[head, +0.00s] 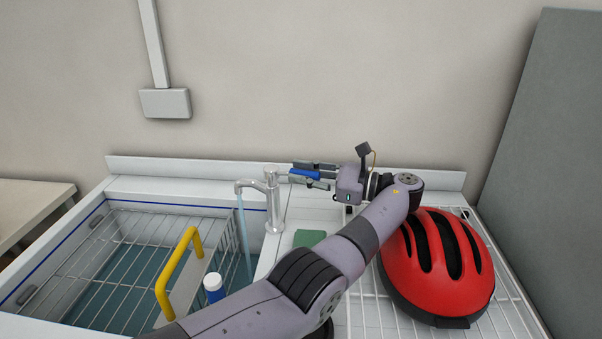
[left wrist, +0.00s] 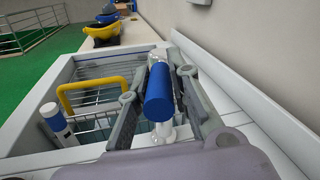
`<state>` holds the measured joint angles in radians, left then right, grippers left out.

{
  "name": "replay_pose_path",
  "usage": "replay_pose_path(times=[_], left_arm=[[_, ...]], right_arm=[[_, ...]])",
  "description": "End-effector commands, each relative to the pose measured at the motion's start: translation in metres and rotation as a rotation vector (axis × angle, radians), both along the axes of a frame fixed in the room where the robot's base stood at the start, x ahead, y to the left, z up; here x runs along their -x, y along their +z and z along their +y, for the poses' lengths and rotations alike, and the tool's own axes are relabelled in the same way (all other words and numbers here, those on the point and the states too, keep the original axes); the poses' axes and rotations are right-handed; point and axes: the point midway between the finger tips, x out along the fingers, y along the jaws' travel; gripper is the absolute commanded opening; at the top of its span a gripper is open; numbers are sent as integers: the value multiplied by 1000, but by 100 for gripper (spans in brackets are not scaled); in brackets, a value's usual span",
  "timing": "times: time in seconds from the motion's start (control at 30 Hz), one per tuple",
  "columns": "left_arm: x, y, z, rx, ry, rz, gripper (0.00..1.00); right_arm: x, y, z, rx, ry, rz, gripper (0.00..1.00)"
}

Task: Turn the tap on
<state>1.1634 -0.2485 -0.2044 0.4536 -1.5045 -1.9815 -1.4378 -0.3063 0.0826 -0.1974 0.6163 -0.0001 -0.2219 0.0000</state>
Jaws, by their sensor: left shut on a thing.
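The chrome tap (head: 273,205) stands upright at the back edge of the sink, its spout pointing left over the basin. A thin pale-blue stream of water (head: 243,235) runs from the spout into the basin. The tap's blue lever handle (head: 304,175) sticks out to the right; it shows as a blue cylinder in the left wrist view (left wrist: 158,92). My left gripper (head: 302,174) has its fingers on both sides of this handle and is shut on it. The fingers partly hide the handle and the tap top. My right gripper is not in view.
The sink (head: 205,210) holds a wire basket, a yellow handle (head: 172,270) on a grey plate, and a blue bottle with a white cap (head: 213,288). A red helmet (head: 430,275) lies on the wire rack at right. A green block (head: 308,238) lies below the gripper. The wall is close behind.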

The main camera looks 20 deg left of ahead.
Motion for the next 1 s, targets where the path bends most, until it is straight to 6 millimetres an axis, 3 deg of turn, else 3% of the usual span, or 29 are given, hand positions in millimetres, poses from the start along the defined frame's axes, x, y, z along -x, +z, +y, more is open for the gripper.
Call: replay_pose_path(times=[0.13, 0.17, 0.47, 0.77, 1.0], left_arm=[[-1, 2, 0, -2, -5, -5, 0], [-1, 2, 0, -2, -5, -5, 19], [-1, 2, 0, -2, -2, -3, 39], [0, 2, 0, 0, -1, -2, 39], [0, 34, 0, -1, -1, -8, 39]], right_arm=[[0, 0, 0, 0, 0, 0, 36], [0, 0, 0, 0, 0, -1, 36], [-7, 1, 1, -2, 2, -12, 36], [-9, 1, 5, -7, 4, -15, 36], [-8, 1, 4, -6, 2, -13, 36]])
